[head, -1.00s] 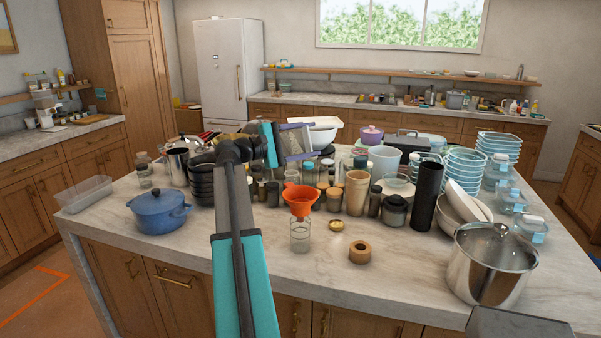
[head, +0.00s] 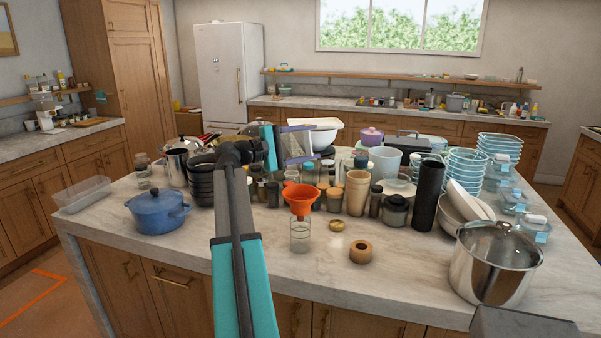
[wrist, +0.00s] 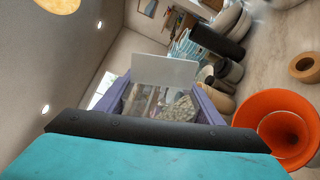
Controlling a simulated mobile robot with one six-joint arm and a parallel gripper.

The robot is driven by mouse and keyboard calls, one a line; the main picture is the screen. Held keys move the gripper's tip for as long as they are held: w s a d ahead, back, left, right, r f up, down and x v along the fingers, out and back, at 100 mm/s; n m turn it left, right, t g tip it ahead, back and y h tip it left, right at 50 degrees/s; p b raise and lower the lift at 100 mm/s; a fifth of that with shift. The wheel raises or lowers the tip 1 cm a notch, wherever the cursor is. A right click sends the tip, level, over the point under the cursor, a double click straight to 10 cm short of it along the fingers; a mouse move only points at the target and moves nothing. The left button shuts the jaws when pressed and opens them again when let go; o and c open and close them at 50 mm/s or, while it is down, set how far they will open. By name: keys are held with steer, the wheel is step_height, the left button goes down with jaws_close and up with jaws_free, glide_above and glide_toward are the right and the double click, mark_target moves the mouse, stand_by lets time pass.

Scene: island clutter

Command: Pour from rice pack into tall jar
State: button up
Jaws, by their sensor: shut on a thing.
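A clear glass jar (head: 300,238) stands upright near the front of the island, with an orange funnel (head: 300,199) in its mouth. The funnel also shows at the lower right of the wrist view (wrist: 275,125). My gripper (head: 297,143) is shut on the rice pack (wrist: 180,107), a see-through pack with pale grains in it. The pack is held above the counter, behind and higher than the funnel in the head view. My purple fingers lie on either side of it. Its opening cannot be made out, and no grains are seen falling.
A wooden ring (head: 361,251) and a small brass lid (head: 336,225) lie right of the jar. Several jars and cups crowd behind. A blue pot (head: 158,211) stands left, a steel pot (head: 492,265) right. The counter's front strip is mostly clear.

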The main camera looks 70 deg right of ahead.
mark_target(306, 153)
steer(key=shift+f, duration=0.15)
stand_by(0.5)
steer(key=shift+s+a+f+m+b, duration=0.1)
steer(key=shift+f+m+b, duration=0.35)
steer(key=shift+b, duration=0.3)
steer(key=shift+s+a+f+m+b, duration=0.1)
steer(key=shift+f+m+b, duration=0.3)
steer(key=shift+b, duration=0.35)
steer(key=shift+s+f+m+b, duration=0.1)
steer(key=shift+f+m+b, duration=0.2)
steer(key=shift+b, duration=0.2)
steer(key=shift+s+a+f+m+b, duration=0.1)
steer(key=shift+a+f+m+b, duration=0.05)
steer(key=shift+m+b, duration=0.4)
stand_by(0.4)
steer(key=shift+s+a+m+b, duration=0.1)
steer(key=shift+m+b, duration=0.3)
steer(key=shift+b, duration=0.2)
steer(key=shift+n+p, duration=0.6)
steer(key=shift+p, duration=0.3)
stand_by(2.6)
